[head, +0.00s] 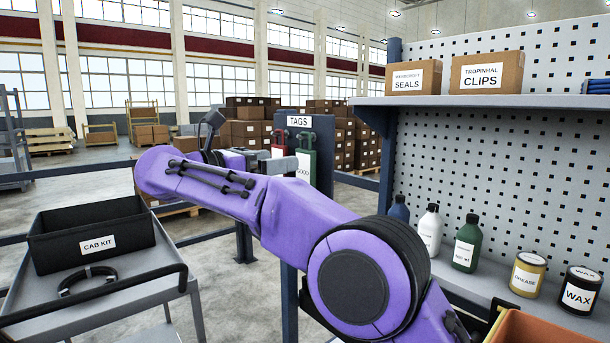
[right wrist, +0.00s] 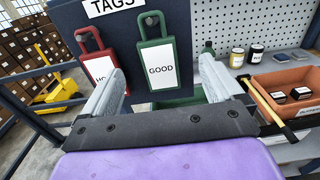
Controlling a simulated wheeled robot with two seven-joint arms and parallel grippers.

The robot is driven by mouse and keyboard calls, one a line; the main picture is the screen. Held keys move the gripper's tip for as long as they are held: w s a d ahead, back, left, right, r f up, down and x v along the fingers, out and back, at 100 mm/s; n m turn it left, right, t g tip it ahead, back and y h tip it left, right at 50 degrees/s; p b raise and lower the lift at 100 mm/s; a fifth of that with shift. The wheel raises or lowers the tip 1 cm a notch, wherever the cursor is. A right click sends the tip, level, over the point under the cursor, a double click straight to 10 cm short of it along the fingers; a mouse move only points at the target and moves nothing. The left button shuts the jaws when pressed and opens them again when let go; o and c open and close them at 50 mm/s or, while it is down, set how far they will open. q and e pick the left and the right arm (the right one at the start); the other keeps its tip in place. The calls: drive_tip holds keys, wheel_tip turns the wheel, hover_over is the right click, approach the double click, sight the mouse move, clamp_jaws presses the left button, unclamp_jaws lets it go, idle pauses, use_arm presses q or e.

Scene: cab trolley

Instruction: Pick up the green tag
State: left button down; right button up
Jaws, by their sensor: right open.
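The green tag (right wrist: 157,66) with a white "GOOD" label hangs from a peg on the dark "TAGS" board (right wrist: 112,22). It also shows in the head view (head: 309,146), with its label partly hidden by my finger. A red tag (right wrist: 93,55) hangs to its left, with its label partly covered by my left-hand finger in the wrist view. My right gripper (right wrist: 163,76) is open and faces the board. In the wrist view the green tag shows between its two fingers, and nothing is held. My left gripper is not in view.
A blue-framed pegboard bench with bottles (head: 467,243) and wax and grease tins (head: 527,273) stands right. An orange bin (right wrist: 285,92) sits on it. A grey trolley with a black "CAB KIT" box (head: 92,238) and black ring stands left.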

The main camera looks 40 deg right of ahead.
sight(303, 157)
drive_tip(key=d, duration=0.2)
drive_tip(key=d+p, duration=0.1)
drive_tip(key=d, duration=0.2)
drive_tip(key=w+d, duration=0.1)
drive_tip(key=d, duration=0.1)
drive_tip(key=shift+d+f+p, duration=0.15)
drive_tip(key=shift+f+p, duration=0.1)
drive_tip(key=shift+p, duration=0.15)
drive_tip(key=shift+r, duration=0.1)
drive_tip(key=c, duration=1.1)
